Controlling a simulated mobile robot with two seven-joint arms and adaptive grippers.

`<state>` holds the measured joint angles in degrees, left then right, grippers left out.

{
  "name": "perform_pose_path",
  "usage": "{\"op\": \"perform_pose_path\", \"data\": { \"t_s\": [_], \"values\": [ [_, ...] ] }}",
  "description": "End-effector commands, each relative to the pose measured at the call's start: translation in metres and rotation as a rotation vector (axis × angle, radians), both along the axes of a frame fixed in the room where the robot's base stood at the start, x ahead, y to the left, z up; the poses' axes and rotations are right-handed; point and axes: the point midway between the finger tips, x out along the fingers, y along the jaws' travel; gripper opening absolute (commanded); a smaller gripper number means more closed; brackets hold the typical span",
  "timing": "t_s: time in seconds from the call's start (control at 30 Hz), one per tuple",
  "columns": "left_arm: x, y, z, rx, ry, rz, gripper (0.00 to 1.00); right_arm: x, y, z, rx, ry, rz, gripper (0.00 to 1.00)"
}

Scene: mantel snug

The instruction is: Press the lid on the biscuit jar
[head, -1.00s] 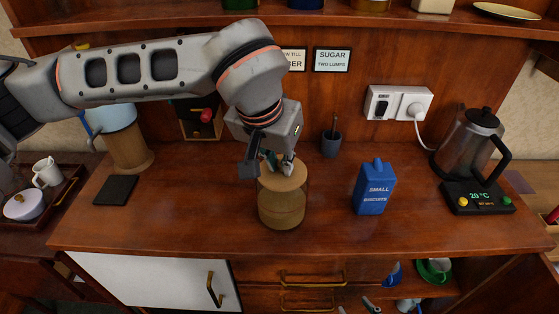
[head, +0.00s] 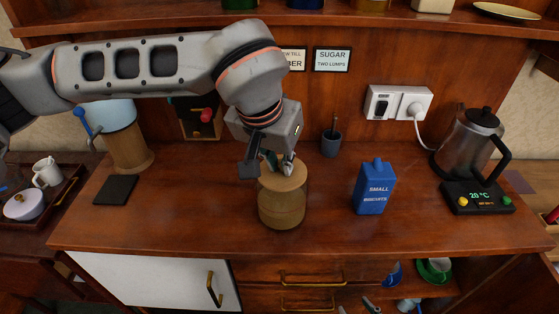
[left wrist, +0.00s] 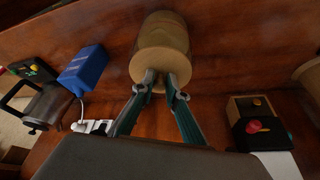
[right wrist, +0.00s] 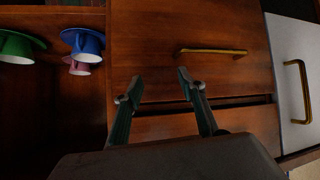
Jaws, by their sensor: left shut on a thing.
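The biscuit jar (head: 281,210) stands upright on the wooden counter, a round amber-brown jar. Its pale wooden lid (head: 294,181) sits at the jar's mouth; I cannot tell whether it is fully seated. The lid also faces the camera in the left wrist view (left wrist: 143,63), with the jar (left wrist: 163,35) beyond it. My left gripper (head: 280,166) points down over the lid, its fingers (left wrist: 161,82) shut on the lid's knob, which they mostly hide. My right gripper (right wrist: 154,85) is open and empty, in front of the drawers below the counter.
A small blue pot (head: 331,144) stands behind. A dark mat (head: 116,189) lies left. The counter's front strip is clear.

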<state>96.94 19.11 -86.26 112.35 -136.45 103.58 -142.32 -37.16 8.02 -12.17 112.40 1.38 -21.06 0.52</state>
Motion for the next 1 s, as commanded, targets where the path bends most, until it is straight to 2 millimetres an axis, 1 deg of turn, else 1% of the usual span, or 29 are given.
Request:
{"op": "perform_pose_path", "data": {
  "t_s": [0.97, 1.0],
  "values": [
    [0.0003, 0.0001, -0.0025, 0.0, 0.0, 0.0, 0.0, -0.0006, 0.0001, -0.0021, 0.0, 0.001, 0.001, 0.4],
    [0.0003, 0.0001, -0.0025, 0.0, 0.0, 0.0, 0.24, -0.0006, 0.0001, -0.0021, 0.0, 0.001, 0.001, 0.4]
  ]
}}
